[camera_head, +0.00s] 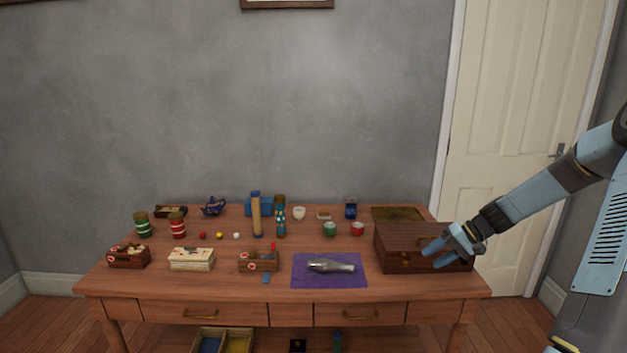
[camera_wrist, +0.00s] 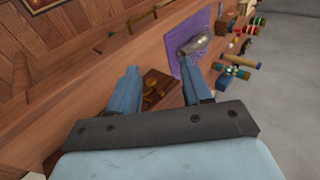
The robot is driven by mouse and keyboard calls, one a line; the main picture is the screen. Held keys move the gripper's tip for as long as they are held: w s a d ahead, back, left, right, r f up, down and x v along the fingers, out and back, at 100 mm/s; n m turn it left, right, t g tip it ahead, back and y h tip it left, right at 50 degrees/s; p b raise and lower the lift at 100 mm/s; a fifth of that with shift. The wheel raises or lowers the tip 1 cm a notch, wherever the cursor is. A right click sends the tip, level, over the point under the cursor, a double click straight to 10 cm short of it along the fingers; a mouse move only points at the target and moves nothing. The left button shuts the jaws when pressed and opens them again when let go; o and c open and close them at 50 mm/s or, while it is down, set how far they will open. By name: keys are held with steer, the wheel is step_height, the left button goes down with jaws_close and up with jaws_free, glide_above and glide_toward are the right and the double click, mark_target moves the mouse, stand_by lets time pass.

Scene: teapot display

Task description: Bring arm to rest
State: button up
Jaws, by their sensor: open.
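My arm reaches in from the right in the head view. My gripper (camera_head: 431,252) is open and empty at the front of a dark wooden chest (camera_head: 394,250) at the table's right end. Whether the fingers touch the chest cannot be told. In the wrist view, my gripper (camera_wrist: 163,72) shows its two blue fingers apart, with part of the brown chest (camera_wrist: 160,92) seen between them. The wooden table (camera_head: 225,287) stands below the arm, and it also runs across the wrist view.
A metallic object (camera_head: 330,267) lies on a purple mat (camera_head: 328,283) left of the chest. A blue teapot (camera_head: 213,207), striped cans (camera_head: 177,225), small boxes (camera_head: 191,260) and an upright roller (camera_head: 256,216) crowd the table. A door (camera_head: 515,130) stands behind at right.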

steer(key=s+a+r+n+h, duration=0.1)
steer(key=s+a+r+h, duration=0.3)
steer(key=s+a+r, duration=0.35)
steer(key=s+a+r+h, duration=0.4)
steer(key=s+r, duration=0.4)
steer(key=r, duration=0.3)
steer(key=s+r+t, duration=0.2)
steer(key=s+r, duration=0.1)
steer(key=s, duration=0.5)
steer(key=s+a+r+t+h, duration=0.1)
steer(key=s+r, duration=0.3)
steer(key=s, duration=0.5)
steer(key=shift+s+a+r+t, duration=0.15)
steer(key=shift+s+r+t, duration=0.15)
steer(key=shift+t, duration=0.2)
